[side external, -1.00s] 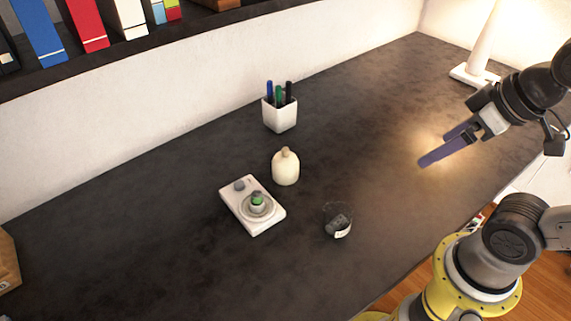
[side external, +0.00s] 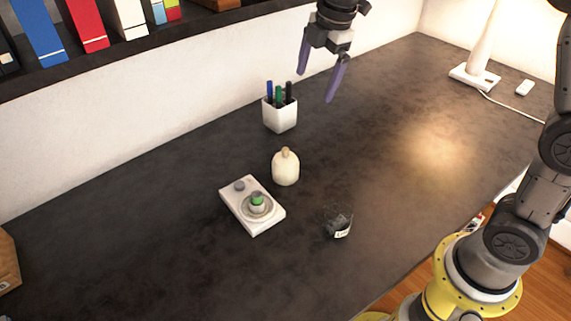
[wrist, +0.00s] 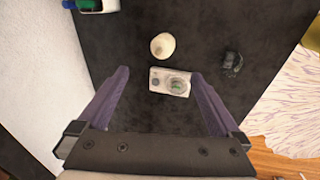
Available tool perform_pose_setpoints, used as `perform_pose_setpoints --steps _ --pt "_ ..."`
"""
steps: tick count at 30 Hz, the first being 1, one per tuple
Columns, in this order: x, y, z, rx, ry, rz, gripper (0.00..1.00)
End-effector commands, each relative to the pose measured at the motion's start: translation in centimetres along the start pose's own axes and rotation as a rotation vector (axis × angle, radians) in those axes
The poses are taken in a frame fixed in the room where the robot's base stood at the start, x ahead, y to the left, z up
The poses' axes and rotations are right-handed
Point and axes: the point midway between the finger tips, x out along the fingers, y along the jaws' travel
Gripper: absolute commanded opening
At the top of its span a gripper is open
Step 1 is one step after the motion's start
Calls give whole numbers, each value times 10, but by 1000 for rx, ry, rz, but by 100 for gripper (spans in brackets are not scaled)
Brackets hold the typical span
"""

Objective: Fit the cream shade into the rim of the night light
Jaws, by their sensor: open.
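The cream shade (side external: 285,168) stands upright on the dark desk, a rounded dome with a tan knob on top. It also shows in the wrist view (wrist: 162,46). The night light (side external: 243,213) is a white flat block just in front of it, with a ring-shaped rim around a green-topped centre and a grey knob at one corner. It shows between my fingers in the wrist view (wrist: 157,88). My gripper (side external: 319,82) is open and empty, high above the desk and up from the shade, fingers pointing down. Nothing hides the shade or the night light.
A white pen cup (side external: 280,115) with several pens stands behind the shade. A clear glass-like container (side external: 338,221) with dark contents is right of the night light. A lamp (side external: 475,76) stands at the back right. A shelf of binders (side external: 88,24) overhangs the back left.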

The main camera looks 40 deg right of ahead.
Motion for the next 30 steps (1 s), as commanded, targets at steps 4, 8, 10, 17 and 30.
perform_pose_setpoints --steps 4,8,10,17,30 --pt "65 26 -15 -74 -10 -99 100" --pt "109 30 -22 -84 -18 -166 100" --pt "126 27 -24 -88 -22 -197 100" --pt "155 17 -27 -95 -28 -235 100" --pt "221 2 -24 -93 -27 -231 100"
